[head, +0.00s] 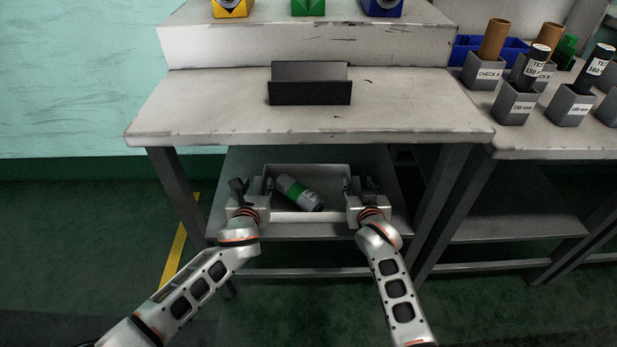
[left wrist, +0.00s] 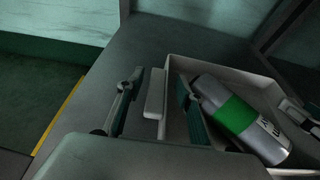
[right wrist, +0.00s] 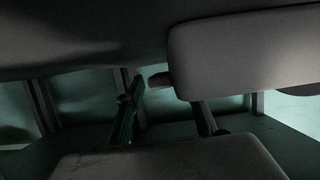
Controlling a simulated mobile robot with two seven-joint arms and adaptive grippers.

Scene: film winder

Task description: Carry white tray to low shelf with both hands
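The white tray (head: 308,216) is under the table, over the low shelf (head: 385,190), and looks level. It holds a grey cylinder with a green band (head: 299,192), which lies tilted across it and also shows in the left wrist view (left wrist: 240,117). My left gripper (head: 252,188) is at the tray's left end. In the left wrist view its fingers stand apart on either side of the tray's pale end handle (left wrist: 155,94), with gaps. My right gripper (head: 359,187) is at the right end. In the dark right wrist view its fingers (right wrist: 166,115) are spread, one partly hidden by the tray.
Table legs (head: 178,190) stand on each side, and a lower bar runs below the shelf. A dark bracket (head: 310,85) sits on the worktop. Labelled holders (head: 514,103) stand on the right table.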

